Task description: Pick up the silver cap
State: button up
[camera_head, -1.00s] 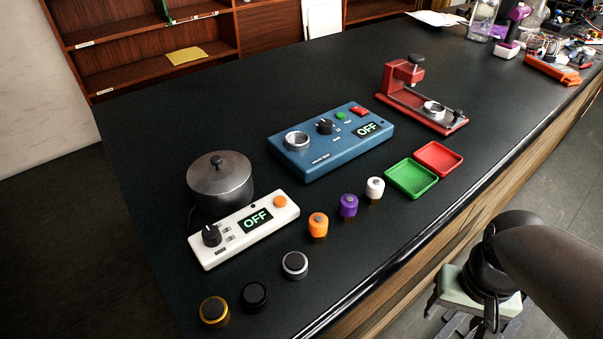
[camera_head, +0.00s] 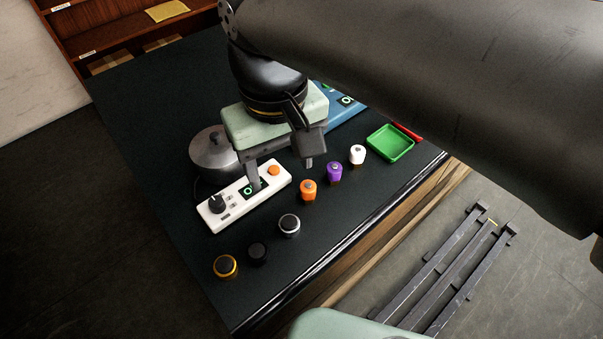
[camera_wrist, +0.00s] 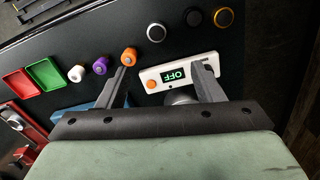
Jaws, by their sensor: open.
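The silver cap (camera_head: 289,224) is a round black-topped cap with a silver rim, standing on the dark table between the black cap (camera_head: 258,252) and the orange bottle. It also shows in the wrist view (camera_wrist: 156,33), beyond my fingertips. My gripper (camera_head: 282,173) is open and empty. It hangs over the table above the white control box (camera_head: 215,213), behind the silver cap, and does not touch it. In the wrist view my two fingers (camera_wrist: 161,68) stand apart, with the white box showing between them.
A gold-rimmed cap (camera_head: 225,266) stands left of the black cap. Orange (camera_head: 308,190), purple (camera_head: 334,173) and white (camera_head: 357,154) bottles stand right of the silver cap. A pot (camera_head: 212,152) stands behind the white box. A green tray (camera_head: 390,143) lies farther right. The table's front edge is near.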

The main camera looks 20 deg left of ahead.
send_over(289, 223)
jog(key=f, duration=1.1)
jog(key=shift+s+a, duration=0.1)
jog(key=shift+s, duration=0.1)
jog(key=shift+w+f, duration=0.2)
jog(key=shift+f, duration=2.75)
jog(key=c, duration=1.1)
